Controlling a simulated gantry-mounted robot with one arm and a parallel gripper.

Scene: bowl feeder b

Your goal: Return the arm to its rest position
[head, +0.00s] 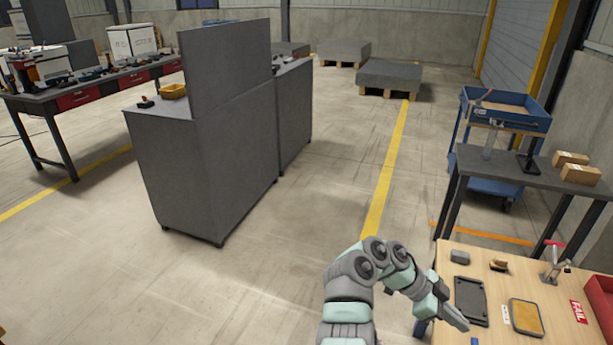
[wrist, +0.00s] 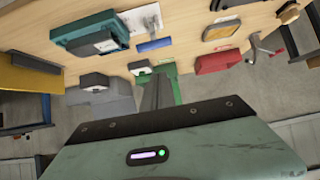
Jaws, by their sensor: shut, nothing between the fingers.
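My arm rises at the bottom centre of the head view and bends to the right. My gripper (head: 457,320) is shut and empty, over the left part of the light wooden table (head: 452,262). The fingers also show in the wrist view (wrist: 158,92), pressed together with nothing between them. A dark tray (head: 471,301) lies close to the gripper in the head view; I cannot tell the exact gap above the table.
A blue cart (head: 504,112) and dark bench (head: 520,170) stand behind. The floor (head: 280,250) left of my arm is clear.

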